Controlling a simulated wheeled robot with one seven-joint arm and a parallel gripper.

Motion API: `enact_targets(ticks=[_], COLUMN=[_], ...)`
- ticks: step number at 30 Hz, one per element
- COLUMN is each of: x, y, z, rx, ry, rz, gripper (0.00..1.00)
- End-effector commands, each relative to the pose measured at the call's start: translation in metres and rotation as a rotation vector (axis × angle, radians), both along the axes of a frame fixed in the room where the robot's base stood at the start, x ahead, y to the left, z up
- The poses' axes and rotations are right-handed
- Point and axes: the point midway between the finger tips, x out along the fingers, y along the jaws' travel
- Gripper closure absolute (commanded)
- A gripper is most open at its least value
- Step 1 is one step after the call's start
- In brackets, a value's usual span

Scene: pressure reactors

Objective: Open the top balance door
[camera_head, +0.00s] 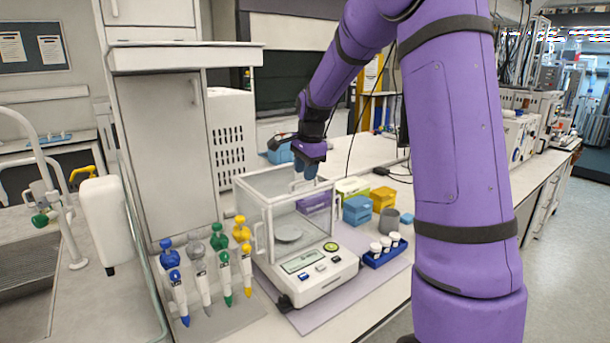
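The balance (319,279) stands on a mat on the bench, with its display and buttons facing the front. Its glass draft shield (262,222) rises behind the display, with a round pan (289,233) inside. The top door (270,184) looks closed over the shield, and a handle (296,186) stands at its right part. My gripper (305,173) points down at the top of the shield, right by that handle. The fingers are small and overlap in this view, so whether they grip the handle cannot be told.
Pipettes with coloured tops (203,280) stand in a rack left of the balance. Right of it are a blue tray with white-capped vials (385,250), a grey cup (389,220), blue boxes (356,209) and a yellow box (383,198). A white cabinet (165,150) rises behind left.

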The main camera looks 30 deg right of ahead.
Motion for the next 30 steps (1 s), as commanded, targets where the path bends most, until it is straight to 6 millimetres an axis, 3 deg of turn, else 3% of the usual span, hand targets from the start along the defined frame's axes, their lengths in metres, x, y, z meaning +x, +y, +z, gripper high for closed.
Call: enact_targets(ticks=[6, 15, 20, 30], x=[0.003, 0.003, 0.003, 0.011], y=[0.0, 0.0, 0.0, 0.001], z=[-0.015, -0.016, -0.016, -0.016], rx=[0.0, 0.0, 0.0, 0.0], ry=[-0.001, -0.001, -0.001, -0.001], rz=[0.0, 0.0, 0.0, 0.001], gripper=[0.64, 0.64, 1.0, 1.0])
